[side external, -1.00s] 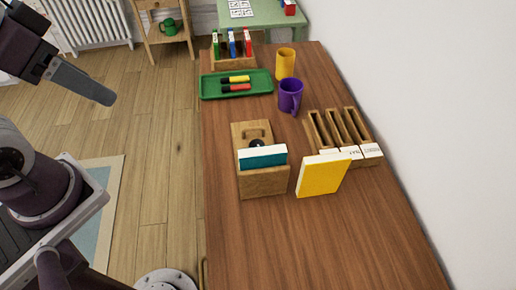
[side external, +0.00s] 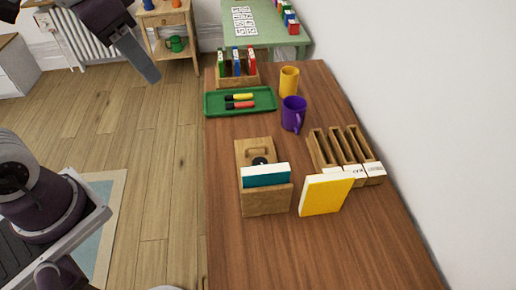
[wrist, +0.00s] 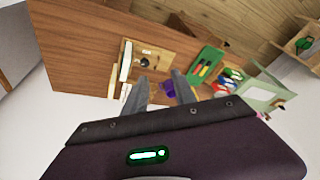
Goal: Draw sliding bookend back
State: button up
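The wooden sliding bookend (side external: 265,201) stands on the brown table, with a teal book (side external: 265,175) upright in it. Behind the book are a round black knob (side external: 259,161) and a raised wooden handle (side external: 258,150). The bookend also shows in the wrist view (wrist: 160,60), left of centre. My gripper (wrist: 159,76) is open and empty, with its two fingers apart in the wrist view. In the side external view my gripper (side external: 146,64) is off the table's left side, high and apart from the bookend. Only one finger shows clearly there.
A yellow book (side external: 325,196) stands right of the bookend, near a slotted wooden holder (side external: 322,150). A purple mug (side external: 293,114), yellow cup (side external: 289,81), green tray (side external: 214,104) with markers and a wooden rack (side external: 237,83) stand behind. The front table is clear.

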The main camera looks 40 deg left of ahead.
jog(key=w+d+f+m+g, duration=0.15)
jog(key=w+f, duration=0.25)
jog(key=w, duration=0.7)
jog(key=m+g+h, duration=0.2)
jog(key=m+g, duration=0.2)
jog(key=m, duration=0.1)
send_over(256, 153)
jog(key=w+a+x, duration=0.1)
jog(key=x, duration=0.8)
jog(key=w+a+f+x, duration=0.1)
jog(key=a+x, duration=0.1)
jog(key=x, duration=0.7)
jog(key=w+a+x, duration=0.1)
jog(key=a+x, duration=0.1)
jog(key=x, duration=0.8)
jog(key=shift+w+f, duration=0.25)
jog(key=shift+w, duration=0.05)
jog(key=shift+d+f, duration=0.15)
jog(key=shift+f, duration=0.4)
grip_shut()
